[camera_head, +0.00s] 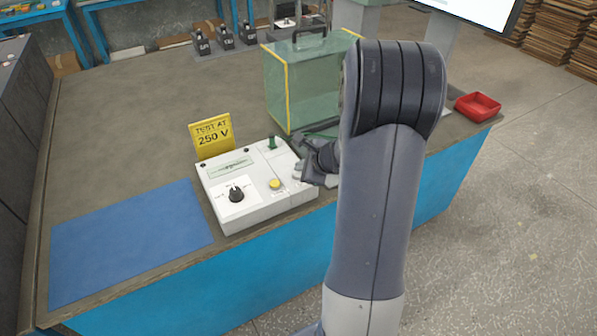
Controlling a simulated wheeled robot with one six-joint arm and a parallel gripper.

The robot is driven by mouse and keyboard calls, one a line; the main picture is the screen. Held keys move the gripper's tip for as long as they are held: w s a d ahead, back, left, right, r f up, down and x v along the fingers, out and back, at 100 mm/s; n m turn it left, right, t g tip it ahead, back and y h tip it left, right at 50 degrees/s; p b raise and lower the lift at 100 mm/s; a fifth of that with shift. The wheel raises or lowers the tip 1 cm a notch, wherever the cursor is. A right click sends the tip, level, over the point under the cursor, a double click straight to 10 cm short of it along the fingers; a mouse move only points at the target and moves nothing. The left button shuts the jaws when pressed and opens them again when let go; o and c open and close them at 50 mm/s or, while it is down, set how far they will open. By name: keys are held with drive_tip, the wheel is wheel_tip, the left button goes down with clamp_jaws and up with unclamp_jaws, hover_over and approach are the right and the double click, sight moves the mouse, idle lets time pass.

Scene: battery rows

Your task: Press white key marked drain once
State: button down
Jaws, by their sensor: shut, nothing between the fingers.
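A white tester box (240,219) stands near the front edge of the bench. Its top has a black rotary knob (236,195), a yellow button (275,184), a green lever (272,143) and a pale display strip (230,166). My gripper (301,172) is shut and empty at the right end of the box top, to the right of the yellow button. The arm comes down from the right and covers that corner. I cannot make out the white key marked drain; the gripper may hide it. I cannot tell whether the fingertips touch the panel.
A yellow sign (211,136) reading "TEST AT 250 V" stands behind the box. A clear green case (300,85) stands behind the gripper. A blue mat (130,240) lies at left, a red tray (478,106) at right. Several dark weights stand at the back. The bench's middle left is clear.

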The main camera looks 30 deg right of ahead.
drive_tip(key=shift+r, duration=0.3)
wheel_tip(320, 180, up, 5)
drive_tip(key=p, duration=0.4)
idle(0.9)
